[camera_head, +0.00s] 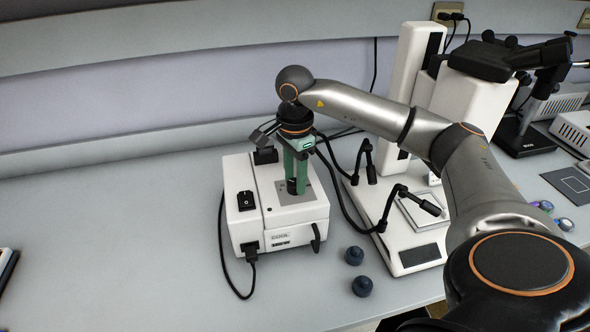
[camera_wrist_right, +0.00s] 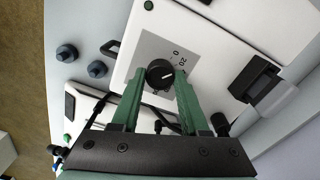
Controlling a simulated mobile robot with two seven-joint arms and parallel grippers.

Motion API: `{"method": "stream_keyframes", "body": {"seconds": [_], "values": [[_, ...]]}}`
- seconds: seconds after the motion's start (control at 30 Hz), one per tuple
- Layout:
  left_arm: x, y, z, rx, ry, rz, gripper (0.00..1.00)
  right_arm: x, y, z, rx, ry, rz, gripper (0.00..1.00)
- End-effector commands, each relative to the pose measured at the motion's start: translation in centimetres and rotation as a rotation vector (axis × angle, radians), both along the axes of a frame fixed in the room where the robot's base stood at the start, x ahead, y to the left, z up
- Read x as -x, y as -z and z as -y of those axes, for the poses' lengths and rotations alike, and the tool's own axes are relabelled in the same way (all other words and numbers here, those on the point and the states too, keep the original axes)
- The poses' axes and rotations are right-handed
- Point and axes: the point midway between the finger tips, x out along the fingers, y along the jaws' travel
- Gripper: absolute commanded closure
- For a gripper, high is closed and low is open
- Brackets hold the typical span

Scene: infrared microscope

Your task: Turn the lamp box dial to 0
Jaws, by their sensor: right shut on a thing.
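The white lamp box (camera_head: 236,172) stands on the bench, left of the microscope. Its top has a grey plate (camera_wrist_right: 146,50) with a round black dial (camera_wrist_right: 160,74). The numbers 0 and 20 show beside the dial in the right wrist view. The dial's white line points right, just below the 20. My right gripper (camera_head: 295,178) reaches down from above with green fingers. In the wrist view, the right gripper (camera_wrist_right: 159,80) has one fingertip on each side of the dial and is shut on it. In the head view the fingers partly hide the dial (camera_head: 292,187). My left gripper is not in view.
A black rocker switch (camera_head: 246,200) is on the box's left part, and a power cable (camera_head: 240,293) hangs at its front. Two dark knobs (camera_head: 354,256) (camera_head: 362,286) lie on the bench. The white microscope (camera_head: 420,250) with black cables stands close right.

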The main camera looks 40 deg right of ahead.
Motion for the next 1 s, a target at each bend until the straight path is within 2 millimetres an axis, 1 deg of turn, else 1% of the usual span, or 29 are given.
{"method": "stream_keyframes", "body": {"seconds": [0.2,0.5,0.7,1.0], "values": [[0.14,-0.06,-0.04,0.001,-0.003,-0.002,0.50,-0.06,-0.10,-0.04,-0.002,-0.189,0.003,1.00],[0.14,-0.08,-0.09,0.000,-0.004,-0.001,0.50,-0.06,-0.09,-0.05,-0.002,-0.377,0.003,1.00],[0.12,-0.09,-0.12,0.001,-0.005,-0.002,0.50,-0.06,-0.09,-0.06,-0.002,-0.444,0.003,1.00],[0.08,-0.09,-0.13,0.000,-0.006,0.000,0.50,-0.06,-0.08,-0.06,-0.002,-0.472,0.003,1.00]]}}
